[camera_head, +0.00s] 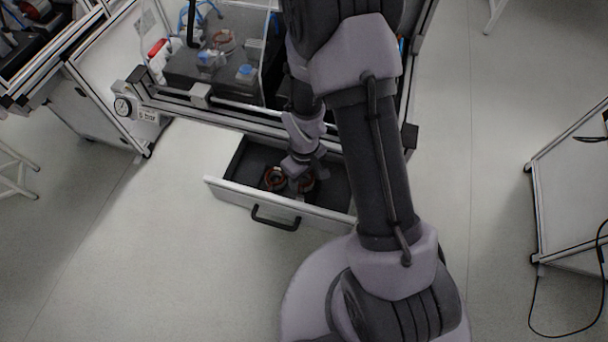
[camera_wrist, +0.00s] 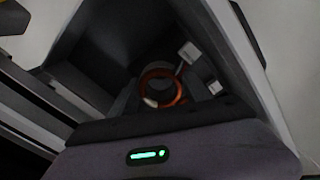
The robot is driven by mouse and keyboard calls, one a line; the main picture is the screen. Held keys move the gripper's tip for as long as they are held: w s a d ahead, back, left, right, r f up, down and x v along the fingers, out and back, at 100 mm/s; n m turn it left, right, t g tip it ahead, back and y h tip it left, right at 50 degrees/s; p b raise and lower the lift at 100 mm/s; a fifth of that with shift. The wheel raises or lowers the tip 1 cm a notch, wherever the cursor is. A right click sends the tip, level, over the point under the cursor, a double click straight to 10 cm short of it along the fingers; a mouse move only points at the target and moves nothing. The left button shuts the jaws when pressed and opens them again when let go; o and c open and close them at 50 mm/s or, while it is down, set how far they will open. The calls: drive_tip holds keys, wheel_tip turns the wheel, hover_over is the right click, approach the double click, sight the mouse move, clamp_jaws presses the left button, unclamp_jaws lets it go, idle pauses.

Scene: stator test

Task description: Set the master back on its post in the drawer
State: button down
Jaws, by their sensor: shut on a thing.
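The drawer (camera_head: 228,190) stands pulled out under the bench and has a dark inside.
The drawer front carries a black handle (camera_head: 276,218). The bench's metal rail (camera_head: 240,112) runs just above the drawer. Two small white pieces (camera_wrist: 189,53) (camera_wrist: 215,87) show near the ring in the wrist view. The floor (camera_head: 150,270) before the drawer is clear.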

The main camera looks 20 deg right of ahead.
drive_tip(key=shift+f, duration=0.5)
drive_tip(key=shift+f, duration=0.15)
drive_tip(key=shift+f+b, duration=0.8)
drive_tip(key=shift+b, duration=0.15)
drive_tip(key=c, duration=0.7)
unclamp_jaws()
drive_tip(key=shift+o, duration=0.2)
drive_tip(key=shift+r, duration=0.15)
drive_tip(key=shift+r+p, duration=2)
drive_tip(key=shift+r, duration=0.45)
drive_tip(key=o, duration=0.6)
wheel_tip(320, 180, up, 17)
drive_tip(key=p, duration=0.6)
drive_tip(key=shift+r+p, duration=0.15)
drive_tip(key=shift+p, duration=0.15)
